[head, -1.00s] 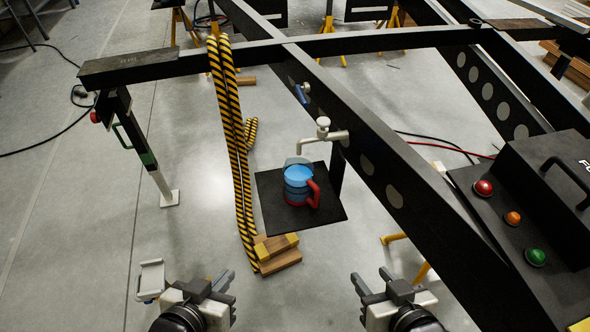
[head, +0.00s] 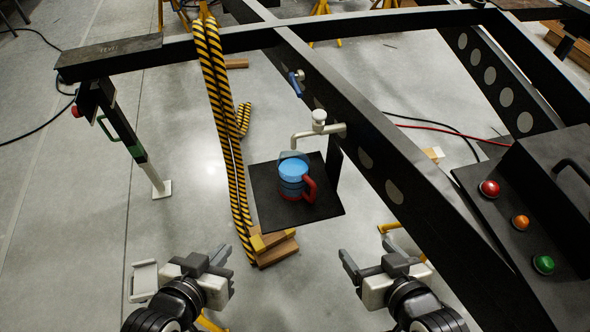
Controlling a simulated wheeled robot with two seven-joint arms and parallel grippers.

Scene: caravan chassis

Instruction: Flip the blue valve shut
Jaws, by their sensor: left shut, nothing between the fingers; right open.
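The small blue valve (head: 296,84) is on the side of the dark chassis beam, above and left of a white tap (head: 318,124). Its lever hangs down, slightly tilted. My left gripper (head: 220,259) is shut and empty, low in the picture, left of centre. My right gripper (head: 349,263) is open and empty, low and right of centre. Both grippers are well apart from the valve, nearer to me.
Striped straps (head: 222,120) hang at left. A control box (head: 520,205) with red, orange and green buttons stands at right. Wooden blocks (head: 276,252) lie below the shelf.

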